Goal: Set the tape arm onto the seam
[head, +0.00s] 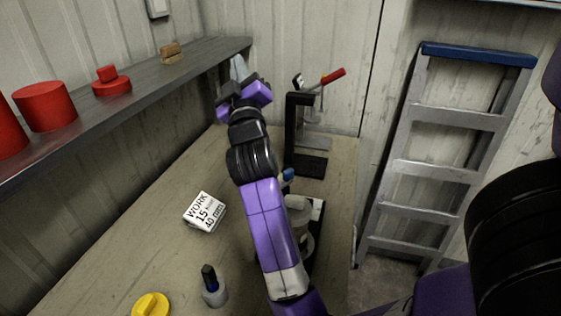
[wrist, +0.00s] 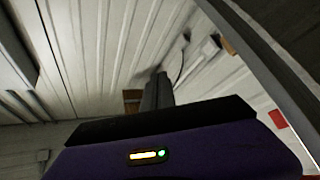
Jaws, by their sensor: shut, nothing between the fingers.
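A dark fixture (head: 316,212) stands on the bench, partly hidden behind my arm, with a pale cylindrical part on it. A small blue knob (head: 287,175) shows at its far end, beside my forearm. I cannot make out the tape arm or the seam for certain. My gripper (head: 241,88) is raised over the far end of the bench, near the shelf end, away from the fixture. It is shut and empty. In the wrist view its dark fingers (wrist: 158,90) lie together against the ribbed wall.
A black press with a red lever (head: 333,76) stands at the bench's far right. A white printed block (head: 204,211), a dark-topped bottle (head: 212,287) and a yellow knob (head: 151,304) are on the bench. A shelf (head: 140,100) overhangs the left; a ladder (head: 445,120) leans right.

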